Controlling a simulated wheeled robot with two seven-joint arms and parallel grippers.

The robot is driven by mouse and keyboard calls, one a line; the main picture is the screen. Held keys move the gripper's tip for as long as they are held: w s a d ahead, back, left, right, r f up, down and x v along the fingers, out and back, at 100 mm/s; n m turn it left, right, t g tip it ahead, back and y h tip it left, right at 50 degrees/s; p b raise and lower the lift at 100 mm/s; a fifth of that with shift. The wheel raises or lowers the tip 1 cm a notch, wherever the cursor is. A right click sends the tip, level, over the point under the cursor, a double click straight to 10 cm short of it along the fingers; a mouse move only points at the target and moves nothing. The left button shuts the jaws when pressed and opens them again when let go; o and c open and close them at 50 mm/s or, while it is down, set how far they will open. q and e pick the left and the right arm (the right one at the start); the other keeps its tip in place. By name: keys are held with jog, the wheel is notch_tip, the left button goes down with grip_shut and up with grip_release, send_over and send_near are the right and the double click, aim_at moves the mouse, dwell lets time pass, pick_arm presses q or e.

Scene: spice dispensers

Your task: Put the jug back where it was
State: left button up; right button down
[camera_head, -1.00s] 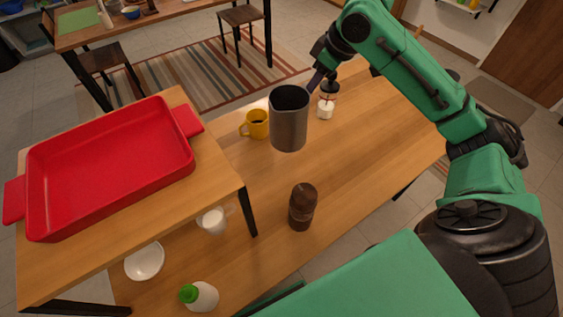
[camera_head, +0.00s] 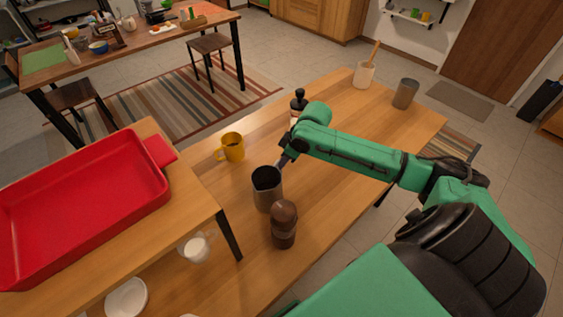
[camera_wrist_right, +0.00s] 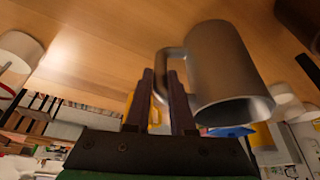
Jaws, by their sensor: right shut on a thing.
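The dark grey metal jug (camera_head: 267,192) is upright at the middle of the wooden table, just behind the brown pepper mill (camera_head: 284,226). My right gripper (camera_head: 283,163) comes to it from behind on the right. In the right wrist view the jug (camera_wrist_right: 222,75) is large, and the gripper (camera_wrist_right: 164,78) is shut on its handle (camera_wrist_right: 172,56). I cannot tell whether the jug's base touches the table or hangs slightly above it. My left gripper is not in view.
A yellow mug (camera_head: 233,148) stands behind the jug to the left. A black-topped bottle (camera_head: 298,97) is partly hidden by my arm. A raised shelf with a red tray (camera_head: 160,150) is at left. A utensil pot (camera_head: 364,75) and grey cup (camera_head: 405,94) stand at the far right.

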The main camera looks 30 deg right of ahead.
jog(key=c, duration=0.8)
grip_release()
jog(key=shift+o, duration=0.2)
jog(key=shift+r, duration=0.1)
jog(key=p+v, duration=0.1)
jog(key=v, duration=1.1)
jog(key=shift+a, duration=0.1)
